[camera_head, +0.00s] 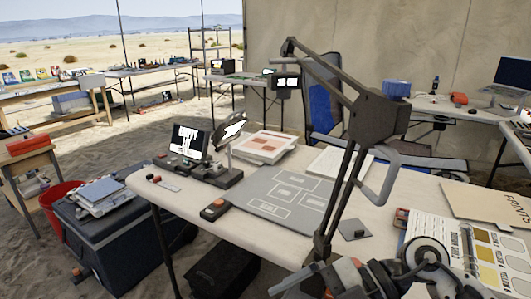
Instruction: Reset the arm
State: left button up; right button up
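A dark jointed arm (325,68) stands over the near table in the head view. Its upper bar runs up to the left from a box-shaped joint, and its lower bars go down to the table front. A grey curved handle (388,178) is at its right side. Dark grey parts with orange spots lie along the bottom edge. They look like my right arm and gripper (300,278), partly cut off by the frame, and I cannot tell whether its fingers are open. My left gripper is not in view.
The near table (275,240) bears a grey mat (262,210) with outlined fields, a small screen (190,140), papers (262,147) and a dark remote-like object (214,210). An open binder (490,240) lies at the right. A dark case (100,230) stands left of the table.

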notch_tip(320, 180, up, 8)
jog(key=w+a+f+m+t+y, duration=0.1)
jog(key=w+a+m+t+y, duration=0.1)
jog(key=m+t+y, duration=0.9)
jog(key=w+d+f+m+t+h+p, duration=0.1)
jog(key=d+f+m+t+h, duration=0.75)
jog(key=f+m+h, duration=0.7)
jog(key=s+d+f+n+g+h, duration=0.1)
jog(key=s+f+g+h, duration=0.3)
jog(key=s+f+g, duration=0.2)
jog(key=shift+s+d+f+p, duration=0.3)
jog(key=shift+s+f, duration=0.6)
jog(key=shift+s, duration=0.15)
jog(key=shift+n, duration=0.25)
